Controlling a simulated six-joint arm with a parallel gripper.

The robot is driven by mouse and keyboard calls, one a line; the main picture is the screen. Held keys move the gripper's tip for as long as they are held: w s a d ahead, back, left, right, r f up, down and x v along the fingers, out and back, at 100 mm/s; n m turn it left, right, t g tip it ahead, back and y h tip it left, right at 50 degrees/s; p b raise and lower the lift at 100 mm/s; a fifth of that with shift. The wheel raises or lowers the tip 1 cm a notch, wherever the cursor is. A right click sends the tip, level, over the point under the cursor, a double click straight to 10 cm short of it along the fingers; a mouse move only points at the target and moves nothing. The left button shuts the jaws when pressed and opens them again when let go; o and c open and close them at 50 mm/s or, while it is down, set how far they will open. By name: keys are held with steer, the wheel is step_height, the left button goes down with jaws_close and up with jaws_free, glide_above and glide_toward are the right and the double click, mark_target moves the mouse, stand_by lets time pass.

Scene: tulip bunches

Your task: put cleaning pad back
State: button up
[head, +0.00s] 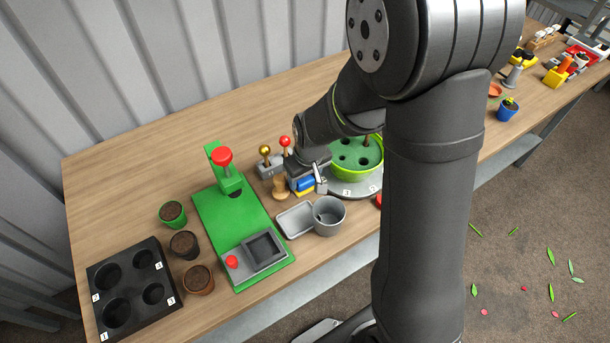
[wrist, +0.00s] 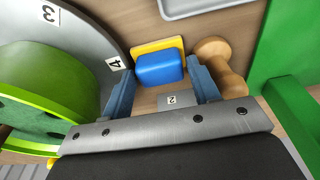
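The cleaning pad, taken to be the blue block (wrist: 160,70), rests at a yellow piece (wrist: 150,46) on the table; I cannot tell whether the two are joined. In the head view the blue block (head: 306,183) shows just below my wrist. My gripper (wrist: 161,66) is open, with one finger on each side of the blue block. A narrow gap shows at both sides, so the fingers do not appear to press on it. A label marked 2 (wrist: 172,100) lies on the table between the fingers.
A wooden spool-shaped piece (wrist: 221,66) stands close beside the right finger. A grey disc (wrist: 110,45) with a green pot (wrist: 62,90) is close on the left. A grey tray (head: 296,221), a grey cup (head: 328,216) and a green press (head: 215,215) are nearby.

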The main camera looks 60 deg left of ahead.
step_height(320, 180, up, 12)
steer(key=d, duration=0.1)
steer(key=shift+d, duration=0.4)
stand_by(0.5)
steer(key=f, duration=0.4)
steer(key=a+f, duration=0.1)
steer(key=f, duration=0.2)
steer(key=a+f, duration=0.1)
steer(key=f, duration=0.3)
steer(key=shift+f, duration=0.3)
step_height(320, 180, up, 2)
steer(key=shift+r, duration=0.1)
steer(key=shift+d, duration=0.1)
